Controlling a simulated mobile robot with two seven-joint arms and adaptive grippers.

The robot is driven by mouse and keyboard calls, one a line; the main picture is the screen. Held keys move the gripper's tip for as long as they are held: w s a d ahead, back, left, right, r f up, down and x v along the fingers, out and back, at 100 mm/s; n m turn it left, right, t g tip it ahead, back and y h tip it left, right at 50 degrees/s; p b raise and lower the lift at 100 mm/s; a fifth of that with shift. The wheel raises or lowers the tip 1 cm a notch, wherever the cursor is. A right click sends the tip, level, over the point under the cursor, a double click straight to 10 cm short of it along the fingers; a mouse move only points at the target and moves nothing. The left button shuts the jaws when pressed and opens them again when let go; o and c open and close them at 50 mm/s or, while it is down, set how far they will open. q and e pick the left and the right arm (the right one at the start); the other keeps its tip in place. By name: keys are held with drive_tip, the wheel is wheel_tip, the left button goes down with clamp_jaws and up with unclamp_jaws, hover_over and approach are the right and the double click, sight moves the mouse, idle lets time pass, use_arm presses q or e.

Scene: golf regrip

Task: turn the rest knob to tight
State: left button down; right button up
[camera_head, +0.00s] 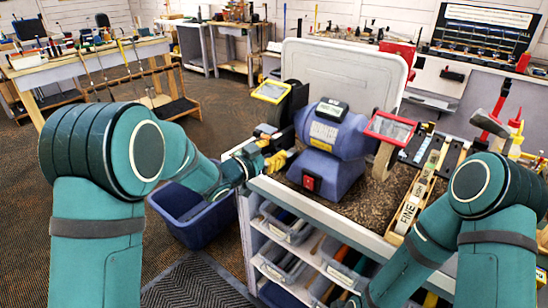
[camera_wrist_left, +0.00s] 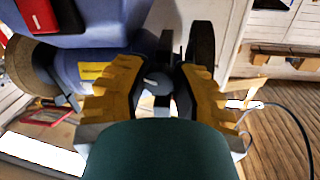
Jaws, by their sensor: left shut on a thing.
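The blue bench grinder (camera_head: 328,142) stands on the bench, with a wheel at each side and a red switch on its front. My left gripper (camera_head: 277,158) reaches in at the grinder's left side, close to its left wheel. In the left wrist view the yellow fingers (camera_wrist_left: 157,88) stand on either side of a small grey knob (camera_wrist_left: 156,80) and are shut on it. The knob's marking cannot be read. In the head view the gripper hides the knob. My right arm bends down at the right; its gripper is not in view.
A blue bin (camera_head: 205,218) stands on the floor to the left. Open floor lies at the left.

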use_arm(q)
drive_tip(key=shift+m, duration=0.3)
drive_tip(key=c, duration=0.7)
unclamp_jaws()
drive_tip(key=v, duration=1.2)
